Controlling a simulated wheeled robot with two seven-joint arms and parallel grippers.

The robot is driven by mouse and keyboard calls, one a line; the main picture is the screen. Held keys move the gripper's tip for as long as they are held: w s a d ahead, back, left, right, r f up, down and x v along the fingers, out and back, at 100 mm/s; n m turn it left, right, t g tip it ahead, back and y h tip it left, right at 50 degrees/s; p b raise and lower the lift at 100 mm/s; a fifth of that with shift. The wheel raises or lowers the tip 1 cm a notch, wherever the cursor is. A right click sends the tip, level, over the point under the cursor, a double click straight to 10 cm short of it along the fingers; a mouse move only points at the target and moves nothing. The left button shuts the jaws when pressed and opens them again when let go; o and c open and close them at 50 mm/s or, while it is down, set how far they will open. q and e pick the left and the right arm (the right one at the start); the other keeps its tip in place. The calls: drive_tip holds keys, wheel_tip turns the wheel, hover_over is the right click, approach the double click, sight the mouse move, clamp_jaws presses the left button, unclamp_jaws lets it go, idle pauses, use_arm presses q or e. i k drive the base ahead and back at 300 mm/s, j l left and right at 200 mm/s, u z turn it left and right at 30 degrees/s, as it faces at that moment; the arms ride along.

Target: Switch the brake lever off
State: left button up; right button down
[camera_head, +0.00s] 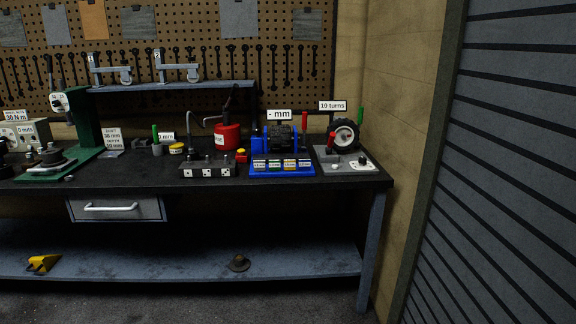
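At the right end of the workbench a small grey base plate (349,164) carries an upright black-tyred wheel (344,134) with a light hub. A red upright part (331,142) stands at the wheel's left side, and a thin green upright part (360,115) at its right. A small dark knob or lever (362,159) sits on a pale plate at the base's front right. None is labelled as the brake lever, and I cannot tell which one it is or its setting. Neither of my grippers is in view.
The dark workbench (300,186) also holds a blue stand (283,171), a red can (227,136), a block with dice faces (207,171) and a green press (87,123). A "10 turns" sign (332,105) stands above the wheel. A ribbed shutter (500,180) fills the right side.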

sight(330, 142)
drive_tip(key=i+j+z, duration=0.15)
drive_tip(key=i, duration=0.35)
drive_tip(key=i+j+z, duration=0.15)
drive_tip(key=i, duration=0.4)
drive_tip(key=i+j+z, duration=0.15)
drive_tip(key=i+j, duration=0.25)
drive_tip(key=i+j+z, duration=0.15)
drive_tip(key=i+j, duration=0.2)
drive_tip(key=i, duration=0.2)
